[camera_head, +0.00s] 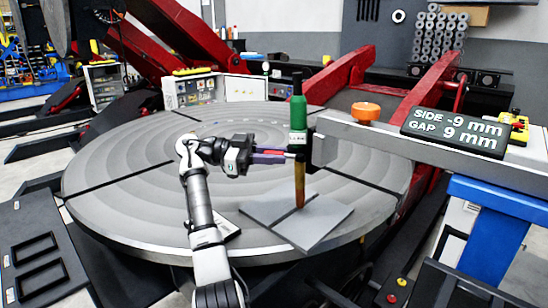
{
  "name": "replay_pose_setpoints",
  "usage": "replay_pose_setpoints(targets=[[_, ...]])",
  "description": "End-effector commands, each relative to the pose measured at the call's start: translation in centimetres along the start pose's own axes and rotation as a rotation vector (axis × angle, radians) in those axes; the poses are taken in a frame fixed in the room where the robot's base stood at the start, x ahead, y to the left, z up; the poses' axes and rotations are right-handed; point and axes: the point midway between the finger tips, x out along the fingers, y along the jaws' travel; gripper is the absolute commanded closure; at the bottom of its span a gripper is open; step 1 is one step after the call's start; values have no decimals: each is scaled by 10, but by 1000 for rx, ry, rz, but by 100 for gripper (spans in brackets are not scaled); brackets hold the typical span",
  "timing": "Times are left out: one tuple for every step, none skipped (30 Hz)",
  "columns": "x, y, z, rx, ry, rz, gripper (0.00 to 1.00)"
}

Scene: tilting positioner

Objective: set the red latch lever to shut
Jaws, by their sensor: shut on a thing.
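My gripper (288,154) reaches in from the left, over the round table, with its fingertips at the left side of the torch. It is shut. A narrow red piece (272,151) shows along the fingers and looks like the red latch lever, though it is too small and too covered to tell its setting. The torch (298,126) has a green body and a copper-coloured lower end. It stands upright in a black holder at the end of the grey beam. Its tip is just above two grey plates (326,222) and their dark seam.
The large round grey table (130,180) fills the middle. The grey beam (370,143) comes in from the right on a blue post (495,235). It carries an orange knob (366,112) and a display (455,132) reading "SIDE -9 mm, GAP 9 mm". Red frame arms stand behind.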

Motion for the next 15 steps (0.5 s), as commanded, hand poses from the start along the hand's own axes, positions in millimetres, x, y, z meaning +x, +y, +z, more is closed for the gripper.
replay_pose_setpoints(targets=[[-1, -1, 0, -1, 2, 15, 100], [0, -2, 0, -2, 3, 24, 100], [0, -2, 0, -2, 5, 35, 100], [0, -3, 0, -1, 7, 42, 100], [0, -3, 0, -1, 8, 49, 100], [0, -3, 0, -1, 9, 56, 100], [0, -4, 1, -3, 10, 60, 100], [0, -4, 1, -3, 11, 64, 100], [0, -4, 1, -2, 11, 69, 100], [0, -4, 1, -1, 12, 71, 100], [0, -4, 1, -1, 13, 74, 100], [0, -4, 1, -1, 13, 76, 100], [0, -4, 1, -1, 13, 77, 100], [0, -4, 1, 0, 14, 78, 100], [0, -4, 1, 0, 14, 79, 100]])
